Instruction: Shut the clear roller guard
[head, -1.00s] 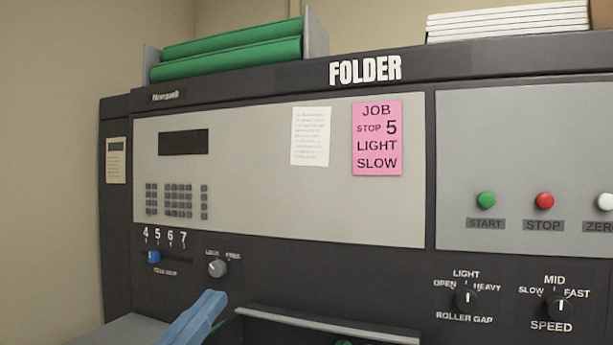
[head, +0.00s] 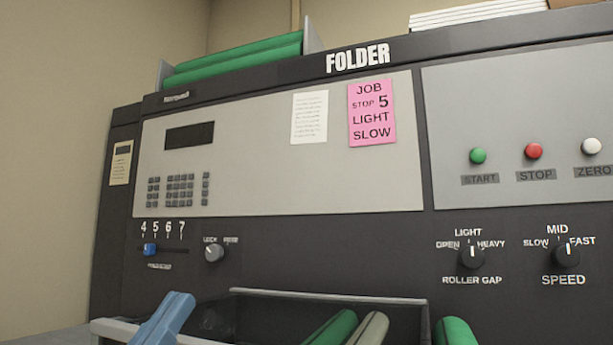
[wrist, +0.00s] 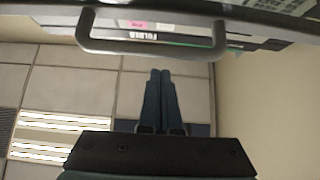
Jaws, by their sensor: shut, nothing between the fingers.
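The clear roller guard shows at the bottom of the head view as a see-through panel with a pale upper edge (head: 330,297); green and tan rollers (head: 335,328) show below that edge. Its lower part is out of frame, and I cannot tell its exact angle. A grey U-shaped handle (wrist: 150,45) crosses the wrist view beyond my fingertips. My gripper (wrist: 160,72) has its blue fingers pressed together and empty, apparently just short of the handle. In the head view my gripper (head: 180,297) is at the lower left, in front of the guard's left end.
The folder's grey panel (head: 240,180) stands behind, with a pink job note (head: 371,112). A blue slider (head: 149,250), the roller gap knob (head: 472,256) and the speed knob (head: 566,255) sit above the guard. Bare wall (head: 50,150) is at left.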

